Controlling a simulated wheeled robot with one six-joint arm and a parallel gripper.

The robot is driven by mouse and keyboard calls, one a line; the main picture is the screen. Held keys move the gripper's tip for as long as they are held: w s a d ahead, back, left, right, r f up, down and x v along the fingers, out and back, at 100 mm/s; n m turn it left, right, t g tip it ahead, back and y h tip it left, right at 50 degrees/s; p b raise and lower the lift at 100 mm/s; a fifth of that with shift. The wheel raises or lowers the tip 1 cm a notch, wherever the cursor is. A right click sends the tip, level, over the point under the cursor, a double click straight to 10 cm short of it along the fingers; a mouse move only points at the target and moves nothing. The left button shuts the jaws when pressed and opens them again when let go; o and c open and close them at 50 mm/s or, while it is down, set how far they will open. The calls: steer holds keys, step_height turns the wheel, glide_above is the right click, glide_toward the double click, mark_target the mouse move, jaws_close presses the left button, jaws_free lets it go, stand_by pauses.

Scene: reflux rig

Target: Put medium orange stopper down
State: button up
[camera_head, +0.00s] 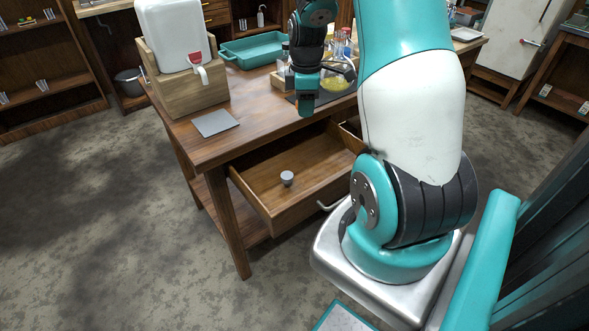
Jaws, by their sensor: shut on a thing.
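My gripper (306,105) points down at the front edge of the wooden table, above the open drawer. The rest of the stopper is hidden by the gripper. The open drawer (258,196) juts out below the tabletop. A small grey stopper-like piece (287,177) stands inside it.
A grey square plate (215,123) lies on the tabletop (262,122). A white jug with a red tap (176,38) stands on a wooden stand. A teal tray (252,50) is behind. A flask with yellow liquid (336,82) stands right of my gripper.

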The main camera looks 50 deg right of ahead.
mark_target(303, 171)
step_height(303, 171, down, 19)
steer(key=shift+f, duration=0.2)
steer(key=shift+f, duration=0.1)
steer(key=o, duration=0.8)
steer(key=shift+b, duration=0.3)
steer(key=shift+o, duration=0.5)
